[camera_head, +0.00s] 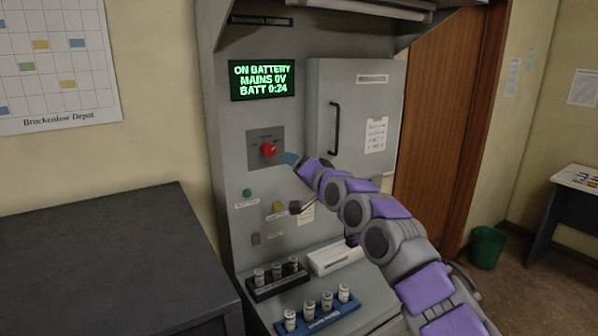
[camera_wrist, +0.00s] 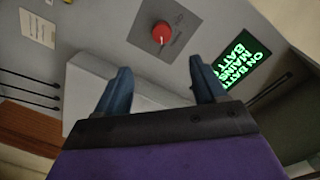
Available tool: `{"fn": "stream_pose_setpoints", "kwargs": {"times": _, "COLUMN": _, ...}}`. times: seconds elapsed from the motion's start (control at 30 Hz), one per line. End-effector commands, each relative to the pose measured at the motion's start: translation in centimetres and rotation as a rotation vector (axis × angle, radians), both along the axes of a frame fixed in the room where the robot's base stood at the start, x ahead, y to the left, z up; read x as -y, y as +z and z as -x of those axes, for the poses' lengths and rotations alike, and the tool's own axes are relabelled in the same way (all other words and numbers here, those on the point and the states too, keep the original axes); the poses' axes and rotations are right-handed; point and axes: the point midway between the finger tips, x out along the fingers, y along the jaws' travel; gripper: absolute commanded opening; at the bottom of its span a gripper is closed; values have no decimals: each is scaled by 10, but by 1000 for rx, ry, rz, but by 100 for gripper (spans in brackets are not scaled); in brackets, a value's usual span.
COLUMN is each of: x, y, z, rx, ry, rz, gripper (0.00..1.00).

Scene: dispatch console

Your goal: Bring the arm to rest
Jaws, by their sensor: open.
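My purple and grey arm reaches up from the lower right in the head view. My gripper (camera_head: 291,159) is in front of the console (camera_head: 231,215), just right of the red knob (camera_head: 268,149) on its grey plate. In the wrist view my gripper (camera_wrist: 160,90) shows two blue fingers spread apart with nothing between them. The red knob (camera_wrist: 161,33) lies beyond the fingertips, apart from them. The green-lit screen (camera_head: 262,81) reads "ON BATTERY, MAINS 0V, BATT 0:24".
A closed cabinet door (camera_head: 348,115) with a dark handle is right of the knob. Below, a black rack (camera_head: 279,287) and a blue rack (camera_head: 322,318) hold small cylinders on the console shelf. A dark table (camera_head: 100,250) stands left; a green bin (camera_head: 487,247) stands right.

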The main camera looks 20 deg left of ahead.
Motion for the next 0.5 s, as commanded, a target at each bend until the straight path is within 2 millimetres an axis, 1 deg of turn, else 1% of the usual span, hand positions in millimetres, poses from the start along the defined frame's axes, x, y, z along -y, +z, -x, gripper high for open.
{"fn": "stream_pose_setpoints", "kwargs": {"times": 0.23, "x": 0, "y": -1, "z": -1, "rx": 0, "ry": -2, "rz": 4, "gripper": 70}}
{"fn": "stream_pose_setpoints", "kwargs": {"times": 0.33, "x": 6, "y": -8, "z": -9, "rx": 0, "ry": -30, "rz": 46, "gripper": 70}}
{"fn": "stream_pose_setpoints", "kwargs": {"times": 0.37, "x": 10, "y": -12, "z": -14, "rx": -1, "ry": -45, "rz": 70, "gripper": 70}}
{"fn": "stream_pose_setpoints", "kwargs": {"times": 0.47, "x": 35, "y": -29, "z": -38, "rx": -6, "ry": -131, "rz": 186, "gripper": 70}}
{"fn": "stream_pose_setpoints", "kwargs": {"times": 0.5, "x": 50, "y": -35, "z": -47, "rx": -8, "ry": -174, "rz": 244, "gripper": 70}}
